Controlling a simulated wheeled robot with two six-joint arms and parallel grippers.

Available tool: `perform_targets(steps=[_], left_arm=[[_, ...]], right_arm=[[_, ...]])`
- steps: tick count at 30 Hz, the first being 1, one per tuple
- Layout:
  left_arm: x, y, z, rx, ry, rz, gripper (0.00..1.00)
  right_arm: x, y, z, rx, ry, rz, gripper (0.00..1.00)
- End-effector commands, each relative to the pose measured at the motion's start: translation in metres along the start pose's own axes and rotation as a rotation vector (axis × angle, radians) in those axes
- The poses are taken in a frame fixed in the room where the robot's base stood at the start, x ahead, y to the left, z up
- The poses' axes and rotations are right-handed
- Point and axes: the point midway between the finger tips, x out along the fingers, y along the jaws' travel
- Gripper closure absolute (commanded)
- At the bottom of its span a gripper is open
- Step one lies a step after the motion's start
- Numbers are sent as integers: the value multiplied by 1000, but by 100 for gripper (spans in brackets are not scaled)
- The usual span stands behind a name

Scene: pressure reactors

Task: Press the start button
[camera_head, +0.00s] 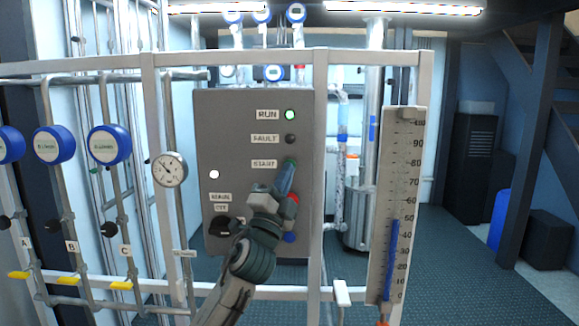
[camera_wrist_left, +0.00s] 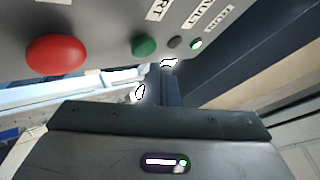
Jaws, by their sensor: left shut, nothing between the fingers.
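The grey control panel (camera_head: 225,130) hangs in a white frame. Its START label (camera_head: 264,163) is beside the green start button, which my fingertips largely cover in the head view. The green button (camera_wrist_left: 144,46) shows clearly in the left wrist view, between a large red button (camera_wrist_left: 55,54) and small lamps. My left gripper (camera_head: 287,172) is shut and empty, its tips at the start button's place; I cannot tell whether they touch it. The RUN lamp (camera_head: 290,114) is lit green, and the FAULT lamp (camera_head: 290,139) is dark. My right gripper is not in view.
A red button (camera_head: 292,199) and a blue one (camera_head: 289,237) sit lower on the panel, close to my gripper. A black MAIN switch (camera_head: 222,225) is at lower left. A pressure gauge (camera_head: 169,169) and a level scale (camera_head: 397,200) flank the panel.

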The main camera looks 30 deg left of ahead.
Motion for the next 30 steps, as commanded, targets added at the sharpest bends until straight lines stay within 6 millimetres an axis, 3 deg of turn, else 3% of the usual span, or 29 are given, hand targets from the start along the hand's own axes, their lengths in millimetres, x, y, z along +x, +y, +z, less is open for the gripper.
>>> perform_targets(steps=[8, 21, 30], left_arm=[[-2, -1, -2, -1, 0, 0, 100], [-30, -22, -23, -2, 0, 1, 100], [-35, -25, -25, 0, 0, 1, 100]], right_arm=[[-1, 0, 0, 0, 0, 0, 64], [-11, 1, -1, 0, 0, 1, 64], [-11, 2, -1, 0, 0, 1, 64]])
